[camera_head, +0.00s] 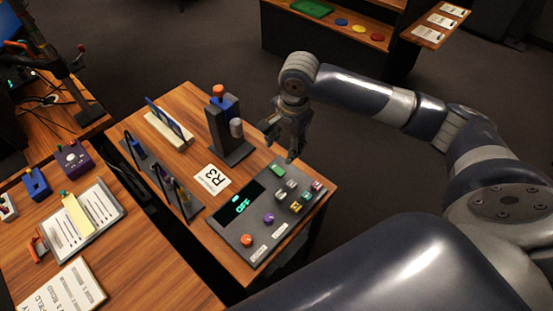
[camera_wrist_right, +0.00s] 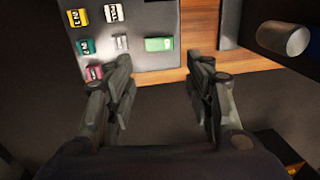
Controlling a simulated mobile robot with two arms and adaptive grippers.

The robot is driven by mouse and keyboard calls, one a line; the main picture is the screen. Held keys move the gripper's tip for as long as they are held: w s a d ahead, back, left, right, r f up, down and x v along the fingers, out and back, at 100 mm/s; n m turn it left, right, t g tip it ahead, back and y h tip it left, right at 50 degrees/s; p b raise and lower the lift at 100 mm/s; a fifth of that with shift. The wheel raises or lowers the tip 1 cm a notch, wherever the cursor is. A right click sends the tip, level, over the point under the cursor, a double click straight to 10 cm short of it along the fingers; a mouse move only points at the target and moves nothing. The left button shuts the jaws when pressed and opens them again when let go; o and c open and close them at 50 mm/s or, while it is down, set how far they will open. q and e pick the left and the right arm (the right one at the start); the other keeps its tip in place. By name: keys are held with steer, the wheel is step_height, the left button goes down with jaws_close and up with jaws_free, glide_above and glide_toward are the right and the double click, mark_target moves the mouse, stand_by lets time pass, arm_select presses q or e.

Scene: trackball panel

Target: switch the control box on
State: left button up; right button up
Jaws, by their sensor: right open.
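The control box (camera_head: 233,229) is a dark grey panel lying on the wooden table. Its display (camera_head: 243,205) reads "OFF" in green letters. A green button (camera_head: 278,169) sits at the box's far end, near several small coloured labelled switches (camera_head: 295,195). My right gripper (camera_head: 282,146) is open and empty, above the far end of the box. In the right wrist view the green button (camera_wrist_right: 159,44) lies ahead, between the open fingers (camera_wrist_right: 162,66). My left gripper is not in view.
A dark stand (camera_head: 228,135) with an orange top and a grey cylinder stands just left of my right gripper. A white "R3" card (camera_head: 212,179) and slotted racks lie beyond the display. The left table (camera_head: 150,270) holds clipboards and small boxes.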

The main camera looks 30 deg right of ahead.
glide_above(279, 168)
steer(key=s, duration=0.1)
step_height(279, 168, down, 4)
steer(key=shift+s+f, duration=0.1)
steer(key=shift+f, duration=0.15)
steer(key=f, duration=0.4)
steer(key=shift+w+f, duration=0.15)
steer(key=shift+w, duration=0.15)
steer(key=shift+w+f, duration=0.15)
steer(key=shift+f, duration=0.65)
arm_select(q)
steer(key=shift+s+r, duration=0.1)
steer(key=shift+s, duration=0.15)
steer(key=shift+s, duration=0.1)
arm_select(e)
steer(key=shift+c, duration=0.3)
